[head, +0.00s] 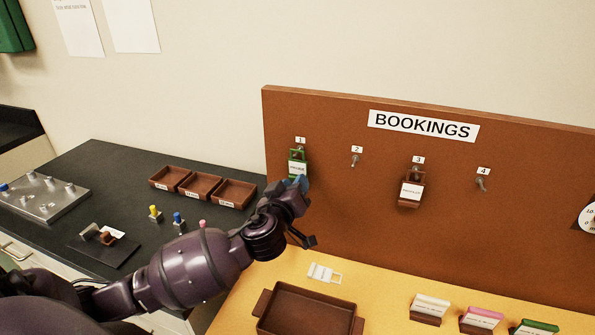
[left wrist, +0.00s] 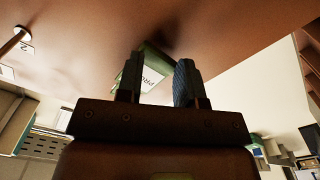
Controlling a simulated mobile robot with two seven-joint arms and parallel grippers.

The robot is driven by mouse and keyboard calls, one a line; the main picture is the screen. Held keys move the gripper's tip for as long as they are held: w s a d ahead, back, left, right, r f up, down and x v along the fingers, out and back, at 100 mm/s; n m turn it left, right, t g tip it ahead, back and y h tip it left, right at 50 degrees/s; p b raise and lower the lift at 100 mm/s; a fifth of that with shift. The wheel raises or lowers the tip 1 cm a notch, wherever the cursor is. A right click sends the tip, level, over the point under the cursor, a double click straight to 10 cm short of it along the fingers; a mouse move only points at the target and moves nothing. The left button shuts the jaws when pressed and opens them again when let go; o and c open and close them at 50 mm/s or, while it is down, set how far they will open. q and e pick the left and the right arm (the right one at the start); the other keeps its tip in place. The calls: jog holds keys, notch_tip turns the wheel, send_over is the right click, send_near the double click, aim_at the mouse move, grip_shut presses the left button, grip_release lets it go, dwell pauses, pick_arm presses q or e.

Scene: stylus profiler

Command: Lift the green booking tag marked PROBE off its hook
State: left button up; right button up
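The green booking tag (head: 297,166) hangs on hook 1 at the left of the brown BOOKINGS board (head: 330,190). Its white label is too small to read surely in the head view; in the left wrist view the tag (left wrist: 150,76) shows its label, partly readable as PRO. My left gripper (head: 302,184) is just below and right of the tag, close to the board. In the left wrist view its two fingers (left wrist: 160,75) stand apart, with the tag showing between and beyond them. Whether they touch it is unclear. My right gripper is not in view.
A brown tag (head: 411,188) hangs on hook 3; hooks 2 (head: 354,160) and 4 (head: 482,183) are empty. Below lie a brown tray (head: 309,312), a white tag (head: 325,273) and several labelled blocks (head: 430,307). Small bins (head: 200,187) stand on the black bench at left.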

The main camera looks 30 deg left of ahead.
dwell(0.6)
pick_arm(q)
grip_shut()
jog(key=shift+o, duration=0.6)
grip_release()
jog(key=v, duration=0.7)
